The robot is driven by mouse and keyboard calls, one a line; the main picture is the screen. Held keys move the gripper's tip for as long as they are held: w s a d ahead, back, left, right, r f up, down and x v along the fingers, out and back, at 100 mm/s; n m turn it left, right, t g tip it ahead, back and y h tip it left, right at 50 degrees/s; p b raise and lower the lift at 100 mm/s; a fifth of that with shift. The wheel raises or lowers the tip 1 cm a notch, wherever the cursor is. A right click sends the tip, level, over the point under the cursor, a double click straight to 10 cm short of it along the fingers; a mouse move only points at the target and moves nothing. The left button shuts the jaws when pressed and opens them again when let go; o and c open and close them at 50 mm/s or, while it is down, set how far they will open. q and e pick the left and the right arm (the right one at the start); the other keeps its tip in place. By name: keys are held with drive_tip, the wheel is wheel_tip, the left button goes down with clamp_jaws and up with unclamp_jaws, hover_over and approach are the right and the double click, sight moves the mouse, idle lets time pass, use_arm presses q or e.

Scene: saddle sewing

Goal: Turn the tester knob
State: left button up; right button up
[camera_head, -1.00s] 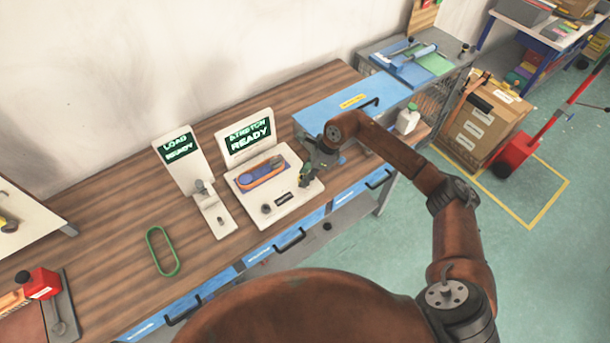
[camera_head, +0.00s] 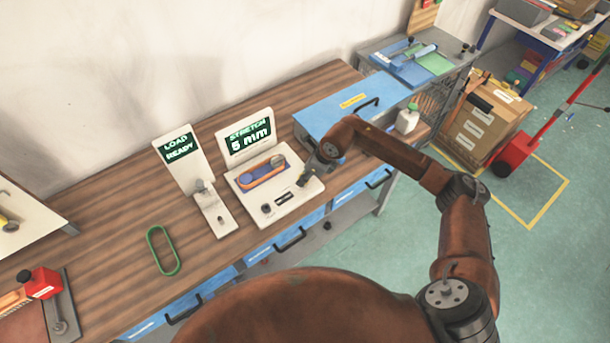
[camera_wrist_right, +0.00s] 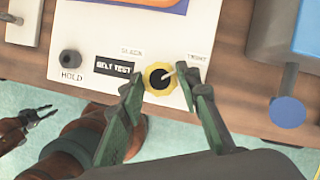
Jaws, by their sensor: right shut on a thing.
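The tester (camera_head: 250,208) is a white panel on the bench with an upright screen (camera_head: 250,138) reading "STRETCH 5 mm". An orange belt loop (camera_head: 264,174) lies on its blue plate. In the right wrist view the tester knob (camera_wrist_right: 159,78) is a yellow scalloped dial with a black centre and pale pointer, between labels SLACK and TIGHT. In the head view the right gripper (camera_head: 306,176) hides the knob. What looks like my left gripper (camera_wrist_right: 42,118) shows small at lower left in the wrist view.
A white load stand (camera_head: 208,205) reading "LOAD READY" stands left of the tester. A green loop (camera_head: 162,250) lies on the wooden bench. A blue case (camera_head: 345,105) stands close behind right. A black HOLD button (camera_wrist_right: 70,59) sits left of the knob.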

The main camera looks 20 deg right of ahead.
drive_tip(key=shift+m, duration=0.4)
drive_tip(key=o, duration=1.2)
drive_tip(key=shift+c, duration=0.2)
drive_tip(key=v, duration=1.2)
drive_tip(key=shift+s, duration=0.25)
drive_tip(key=shift+a, duration=0.15)
